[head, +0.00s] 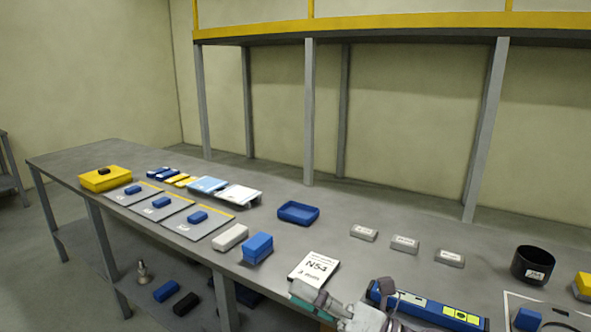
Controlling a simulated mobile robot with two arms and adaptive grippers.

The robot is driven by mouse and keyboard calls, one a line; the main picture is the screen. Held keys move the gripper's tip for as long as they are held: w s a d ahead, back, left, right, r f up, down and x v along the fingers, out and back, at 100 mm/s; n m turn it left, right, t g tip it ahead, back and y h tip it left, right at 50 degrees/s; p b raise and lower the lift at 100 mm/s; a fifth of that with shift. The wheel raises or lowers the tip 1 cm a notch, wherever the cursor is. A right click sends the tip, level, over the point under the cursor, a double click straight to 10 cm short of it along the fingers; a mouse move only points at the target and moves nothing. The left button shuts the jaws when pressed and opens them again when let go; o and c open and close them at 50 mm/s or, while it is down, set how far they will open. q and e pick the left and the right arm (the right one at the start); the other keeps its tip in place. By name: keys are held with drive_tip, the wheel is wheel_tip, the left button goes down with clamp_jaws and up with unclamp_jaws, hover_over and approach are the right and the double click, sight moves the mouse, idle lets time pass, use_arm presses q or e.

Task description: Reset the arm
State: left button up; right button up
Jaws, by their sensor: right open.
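My right gripper (346,298) is at the bottom edge of the head view, right of centre, with its fingers apart and empty. It is over the front part of the long grey table (345,222). A white card marked N54 (314,266) lies just beyond its left finger. A long blue device (440,311) with a yellow-green patch lies close to its right, partly hidden by the gripper. Whether the gripper touches either cannot be told. My left gripper is not in view.
A blue block (257,247), a white block (230,237) and a blue tray (298,212) are left of the gripper. Grey plates with blue blocks lie farther left, near a yellow box (105,178). A black cup (532,265) stands at right. Grey posts rise behind the table.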

drive_tip(key=w+d+f+m+t+h, duration=0.2)
drive_tip(key=d+m+t+h, duration=0.45)
drive_tip(key=m, duration=0.45)
drive_tip(key=w+d+f+m+t+h, duration=0.1)
drive_tip(key=d+f+m+t+h, duration=0.2)
drive_tip(key=d+m+t+h, duration=0.55)
drive_tip(key=s+d+f+m+g+h, duration=0.2)
drive_tip(key=s+f+m+g+h, duration=0.15)
drive_tip(key=f+m+g, duration=0.5)
drive_tip(key=s+d+f+m+g, duration=0.1)
drive_tip(key=s+f+m+g, duration=0.4)
drive_tip(key=s+f, duration=0.55)
drive_tip(key=s+d+f+m+g, duration=0.1)
drive_tip(key=s+f+m+g, duration=0.2)
drive_tip(key=s+f+g, duration=0.7)
drive_tip(key=s+f+t, duration=0.3)
drive_tip(key=f, duration=2)
drive_tip(key=s+d+f+g+h, duration=0.1)
drive_tip(key=s+d+f, duration=0.2)
drive_tip(key=s+f, duration=1.2)
drive_tip(key=shift+s+f, duration=0.4)
drive_tip(key=shift+s, duration=0.05)
